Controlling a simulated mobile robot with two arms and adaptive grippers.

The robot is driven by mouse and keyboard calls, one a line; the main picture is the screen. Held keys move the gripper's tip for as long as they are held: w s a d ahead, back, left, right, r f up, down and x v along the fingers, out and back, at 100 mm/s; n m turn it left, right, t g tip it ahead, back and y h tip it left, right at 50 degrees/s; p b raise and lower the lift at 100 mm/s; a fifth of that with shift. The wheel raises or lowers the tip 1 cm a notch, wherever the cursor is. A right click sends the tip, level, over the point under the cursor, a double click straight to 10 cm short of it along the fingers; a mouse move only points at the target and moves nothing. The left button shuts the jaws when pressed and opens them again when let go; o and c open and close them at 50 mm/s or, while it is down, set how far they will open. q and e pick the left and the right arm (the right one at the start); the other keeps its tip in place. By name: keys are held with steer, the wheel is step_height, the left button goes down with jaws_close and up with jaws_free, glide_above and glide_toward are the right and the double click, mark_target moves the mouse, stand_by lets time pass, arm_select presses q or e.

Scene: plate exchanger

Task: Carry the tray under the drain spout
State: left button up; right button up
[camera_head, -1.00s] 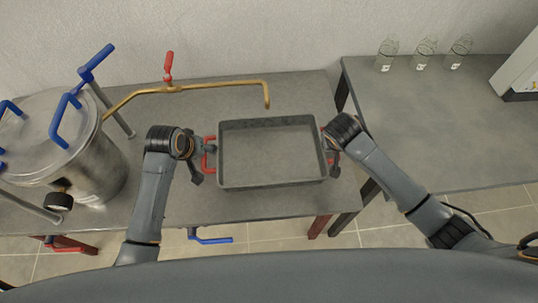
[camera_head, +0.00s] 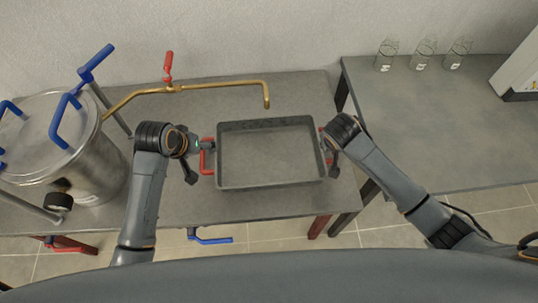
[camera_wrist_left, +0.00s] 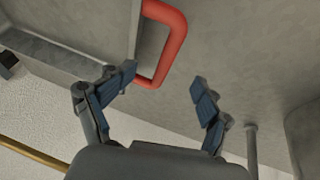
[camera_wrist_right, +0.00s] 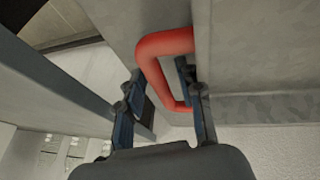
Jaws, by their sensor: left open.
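The grey rectangular tray (camera_head: 270,184) lies on the left table, with a red handle at each end. The brass drain spout (camera_head: 266,98) ends behind the tray's back rim in the head view. My left gripper (camera_head: 203,147) is open beside the left red handle (camera_head: 207,160); the left wrist view shows that handle (camera_wrist_left: 178,45) ahead of the spread, empty fingers (camera_wrist_left: 163,78). My right gripper (camera_head: 328,142) is at the right end; in the right wrist view its fingers (camera_wrist_right: 162,85) straddle the right red handle (camera_wrist_right: 147,60) closely and appear shut on it.
A steel pot (camera_head: 95,165) with blue clamps stands at the left. The brass pipe carries a red valve lever (camera_head: 169,66). A second table (camera_head: 440,130) stands at the right across a gap, with glass bottles (camera_head: 424,54) at its back. The tabletop behind the tray is mostly clear.

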arm_select(q)
steer(key=v, duration=0.8)
arm_select(e)
steer(key=o, duration=0.8)
steer(key=v, duration=1.2)
steer(key=shift+a+f, duration=0.1)
